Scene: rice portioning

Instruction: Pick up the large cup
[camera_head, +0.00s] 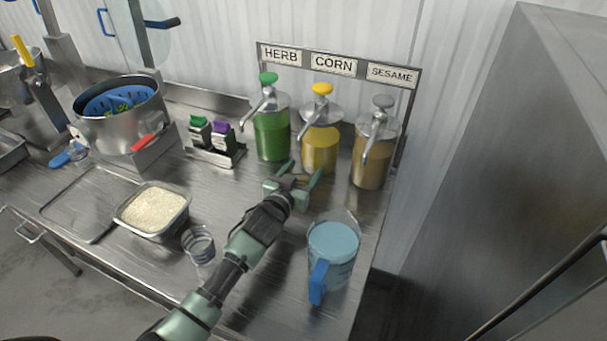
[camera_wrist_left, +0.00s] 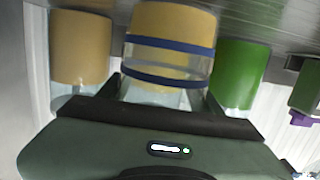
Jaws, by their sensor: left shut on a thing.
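The large cup (camera_wrist_left: 165,72) is clear with blue bands and sits between the fingers of my left gripper in the left wrist view. My left gripper (camera_head: 298,177) is shut on it, in front of the corn dispenser. In the head view the clear cup is hard to make out between the green fingers. My right gripper is in neither view.
Herb (camera_head: 272,135), corn (camera_head: 320,150) and sesame (camera_head: 373,160) dispensers stand close behind the gripper. A blue-handled pitcher (camera_head: 333,250) stands right of my arm. Left of it are a small clear cup (camera_head: 199,246), a rice tub (camera_head: 127,228) and a pot (camera_head: 125,130).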

